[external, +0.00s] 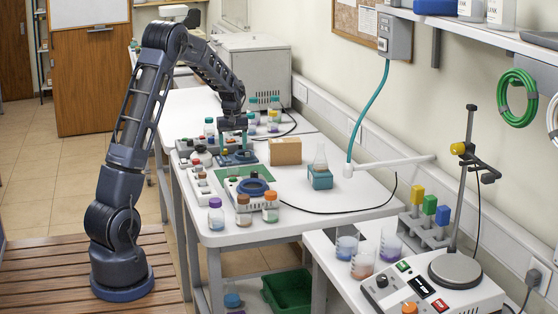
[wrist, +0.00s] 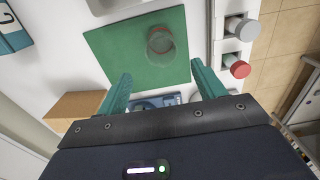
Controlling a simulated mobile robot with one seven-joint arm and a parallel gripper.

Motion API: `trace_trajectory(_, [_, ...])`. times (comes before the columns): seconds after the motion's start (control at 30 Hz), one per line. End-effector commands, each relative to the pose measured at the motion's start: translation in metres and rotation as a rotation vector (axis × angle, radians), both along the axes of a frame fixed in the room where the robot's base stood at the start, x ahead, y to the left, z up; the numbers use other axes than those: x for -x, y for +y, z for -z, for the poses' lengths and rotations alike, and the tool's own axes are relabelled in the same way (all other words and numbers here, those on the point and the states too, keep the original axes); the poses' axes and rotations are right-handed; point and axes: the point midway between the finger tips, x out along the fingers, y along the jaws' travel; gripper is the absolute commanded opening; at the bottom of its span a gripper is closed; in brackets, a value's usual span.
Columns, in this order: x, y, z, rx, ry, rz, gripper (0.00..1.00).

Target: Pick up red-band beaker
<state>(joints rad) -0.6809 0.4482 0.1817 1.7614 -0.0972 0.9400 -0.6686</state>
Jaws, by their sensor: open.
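In the wrist view a clear round glass vessel with a reddish tint around its edge (wrist: 160,42) stands on the green mat (wrist: 105,42), seen from above. It looks like the red-band beaker, but the band is not clear. My gripper (wrist: 161,88) is open, with its two teal fingers apart and nothing between them. The vessel is ahead of the fingertips, between their lines. In the external view my gripper (external: 235,141) hangs over the bench behind the green mat (external: 232,177). I cannot make out the vessel clearly there.
A white rack with a red-capped vial (wrist: 239,68) and a grey-capped one (wrist: 245,28) borders the mat. A cardboard box (external: 285,151) stands right of my gripper, with a flask on a teal block (external: 320,179) beyond. Capped jars (external: 243,211) line the bench's front edge.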

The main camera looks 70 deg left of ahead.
Motion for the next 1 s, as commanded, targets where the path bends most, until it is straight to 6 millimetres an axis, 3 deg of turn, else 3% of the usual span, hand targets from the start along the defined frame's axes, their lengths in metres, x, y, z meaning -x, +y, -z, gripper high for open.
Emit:
trace_trajectory(0.4, [0.001, 0.0, 0.048, 0.002, 0.002, -0.001, 0.69])
trace_trajectory(0.67, [0.001, -0.001, 0.064, 0.002, 0.002, 0.0, 0.69])
trace_trajectory(1.0, [0.003, -0.003, 0.105, 0.002, 0.002, 0.001, 0.69])
